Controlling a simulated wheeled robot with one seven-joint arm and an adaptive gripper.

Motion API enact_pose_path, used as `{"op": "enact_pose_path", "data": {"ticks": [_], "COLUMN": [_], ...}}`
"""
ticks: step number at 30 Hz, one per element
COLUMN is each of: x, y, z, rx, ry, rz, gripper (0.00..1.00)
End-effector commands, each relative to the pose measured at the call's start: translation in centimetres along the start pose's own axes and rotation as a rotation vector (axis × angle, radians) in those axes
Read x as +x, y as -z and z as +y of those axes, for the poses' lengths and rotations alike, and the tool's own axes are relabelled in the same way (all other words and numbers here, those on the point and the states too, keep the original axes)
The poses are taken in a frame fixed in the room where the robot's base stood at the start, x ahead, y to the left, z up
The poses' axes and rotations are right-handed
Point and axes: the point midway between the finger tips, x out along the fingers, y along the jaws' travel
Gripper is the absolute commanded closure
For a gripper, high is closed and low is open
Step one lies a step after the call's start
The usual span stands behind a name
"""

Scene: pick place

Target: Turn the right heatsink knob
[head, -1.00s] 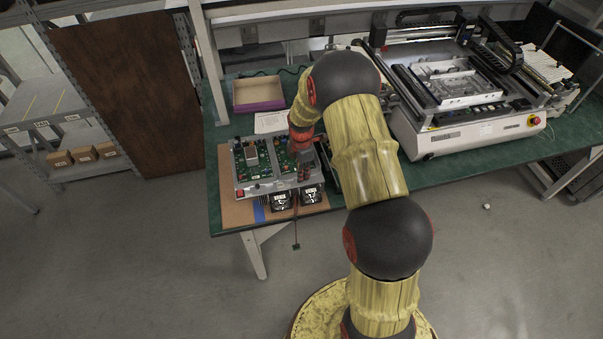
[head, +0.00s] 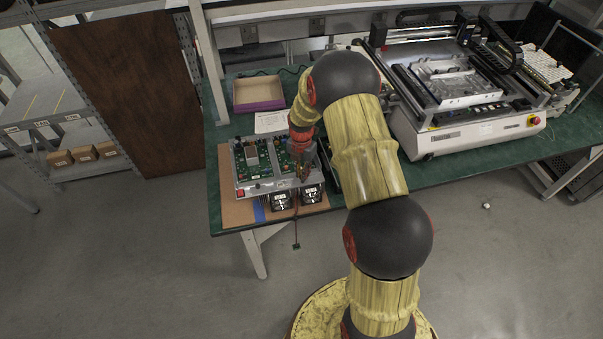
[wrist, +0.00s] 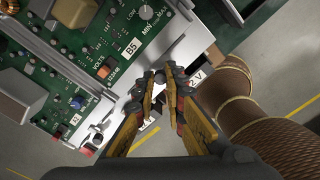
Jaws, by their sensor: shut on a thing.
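The metal-framed electronics unit (head: 262,186) with green circuit boards stands at the left of the bench. In the wrist view, my gripper (wrist: 160,82) points at the unit's white metal edge (wrist: 108,108), between the B5 and 2 V labels. Its fingertips are shut on a small grey knob (wrist: 160,76), mostly hidden between them. In the head view, my gripper (head: 304,174) is over the right board near the front edge, and the knob cannot be made out there. A small dark round part shows between the fingers, just below the tips.
Two black fans (head: 296,197) are at the unit's front. A thick ribbed brown cable or link is right of the fingers in the wrist view. A large white machine (head: 470,133) stands right.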

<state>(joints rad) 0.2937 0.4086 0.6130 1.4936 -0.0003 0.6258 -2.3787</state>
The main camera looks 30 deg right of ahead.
Motion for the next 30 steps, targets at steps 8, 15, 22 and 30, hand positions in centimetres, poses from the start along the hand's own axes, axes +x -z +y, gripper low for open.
{"op": "enact_pose_path", "data": {"ticks": [8,15,22,30], "x": [0.25,0.25,0.12,0.04], "y": [0.18,0.18,0.08,0.03], "z": [-0.24,-0.24,-0.12,-0.06], "rx": [-0.007,-0.006,-0.006,-0.006], "ry": [0.005,0.005,0.002,0.001], "rz": [0.005,0.005,0.002,0.001], "gripper": [1.0,0.83,0.7,0.69]}}
